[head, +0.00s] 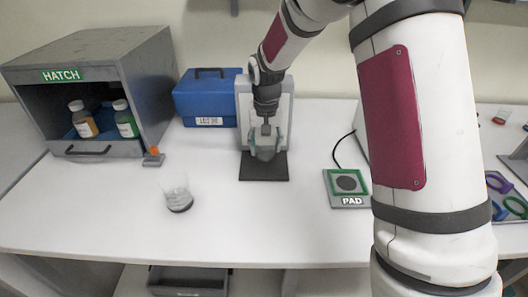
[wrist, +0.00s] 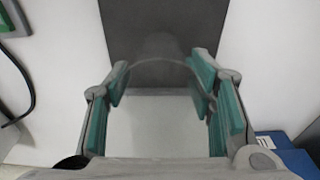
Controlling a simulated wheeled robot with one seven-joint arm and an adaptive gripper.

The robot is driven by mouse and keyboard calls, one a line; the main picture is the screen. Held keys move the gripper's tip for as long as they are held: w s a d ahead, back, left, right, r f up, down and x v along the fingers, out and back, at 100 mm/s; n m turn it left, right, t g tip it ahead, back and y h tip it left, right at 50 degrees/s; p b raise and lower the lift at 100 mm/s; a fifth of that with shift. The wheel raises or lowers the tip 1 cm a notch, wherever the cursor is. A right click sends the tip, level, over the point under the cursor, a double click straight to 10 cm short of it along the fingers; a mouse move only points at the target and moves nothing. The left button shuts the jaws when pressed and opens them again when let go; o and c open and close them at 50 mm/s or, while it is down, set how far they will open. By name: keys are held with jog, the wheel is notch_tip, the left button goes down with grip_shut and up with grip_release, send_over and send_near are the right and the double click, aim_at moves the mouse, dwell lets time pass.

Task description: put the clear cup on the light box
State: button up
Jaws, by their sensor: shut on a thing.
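My gripper (head: 266,148) points down in front of the light box, with its fingers shut on a clear cup. The cup is faint; its curved rim (wrist: 160,60) shows between the green finger pads in the wrist view. The light box (head: 243,103) is a pale upright panel with a dark flat base (head: 264,172) in front, which also shows in the wrist view (wrist: 165,28). The held cup is over the dark base, close to the panel. I cannot tell whether its bottom touches the base.
A second clear cup (head: 176,192) with a dark bottom stands at the front left. A grey hatch box (head: 118,82) with two bottles and a blue case (head: 205,103) are at the left. A green-framed pad (head: 345,200) lies right. The front middle table is clear.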

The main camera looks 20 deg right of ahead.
aim_at(264, 153)
jog(key=shift+w+a, duration=0.1)
jog(key=shift+w, duration=0.45)
jog(key=shift+f+p, duration=0.3)
jog(key=shift+f, duration=1.5)
jog(key=shift+f, duration=0.25)
jog(key=o, duration=1.2)
jog(key=shift+r, duration=0.1)
